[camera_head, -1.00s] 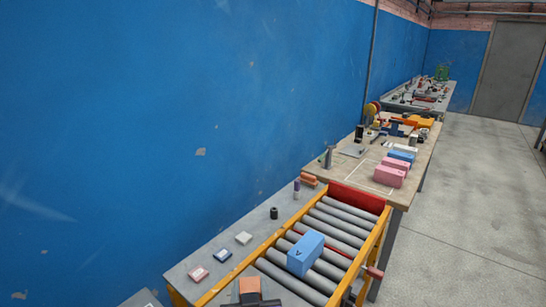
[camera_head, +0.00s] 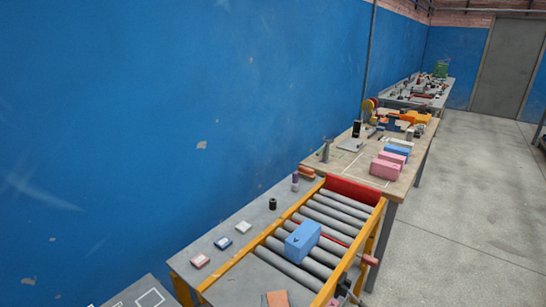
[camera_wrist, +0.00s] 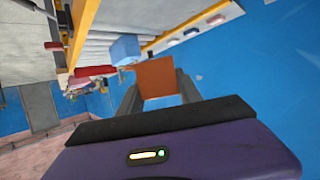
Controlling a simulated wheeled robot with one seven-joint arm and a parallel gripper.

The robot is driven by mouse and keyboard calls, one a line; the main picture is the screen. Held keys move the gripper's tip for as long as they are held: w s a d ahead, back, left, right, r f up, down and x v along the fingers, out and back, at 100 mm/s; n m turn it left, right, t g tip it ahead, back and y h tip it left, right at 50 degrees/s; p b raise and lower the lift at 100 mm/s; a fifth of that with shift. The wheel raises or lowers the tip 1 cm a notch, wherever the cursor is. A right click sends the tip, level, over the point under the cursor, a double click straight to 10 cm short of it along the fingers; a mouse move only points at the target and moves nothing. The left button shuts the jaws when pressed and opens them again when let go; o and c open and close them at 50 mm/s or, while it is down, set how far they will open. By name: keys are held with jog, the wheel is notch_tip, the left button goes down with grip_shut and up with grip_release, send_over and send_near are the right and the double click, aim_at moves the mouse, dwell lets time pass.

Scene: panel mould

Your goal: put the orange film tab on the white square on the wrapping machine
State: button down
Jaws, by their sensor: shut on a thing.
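The orange film tab (camera_wrist: 157,78) is held between the two fingers of my gripper (camera_wrist: 158,90) in the wrist view. It sticks out beyond the fingertips as a flat orange square. In the head view the tab (camera_head: 277,299) shows at the bottom edge, in front of the conveyor, and the gripper around it is mostly cut off. A white square outline (camera_head: 151,299) lies on a grey top (camera_head: 126,298) at the lower left of the head view. This looks like the wrapping machine; most of it is out of frame.
A roller conveyor (camera_head: 340,217) with yellow rails carries a blue box (camera_head: 302,241). A grey side ledge (camera_head: 258,218) holds small blocks and a dark cylinder (camera_head: 273,204). A wooden table (camera_head: 408,177) with pink boxes stands beyond. The blue wall (camera_head: 150,120) borders the left.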

jog(key=s+d+f+m+h, duration=0.1)
jog(key=s+d+f, duration=0.5)
jog(key=d, duration=0.3)
jog(key=s+d+f+h, duration=0.1)
jog(key=s+d+f, duration=0.4)
jog(key=d+f, duration=0.4)
jog(key=shift+s+d+f+m, duration=0.25)
jog(key=shift+s+d+m, duration=0.15)
jog(key=shift+d, duration=0.1)
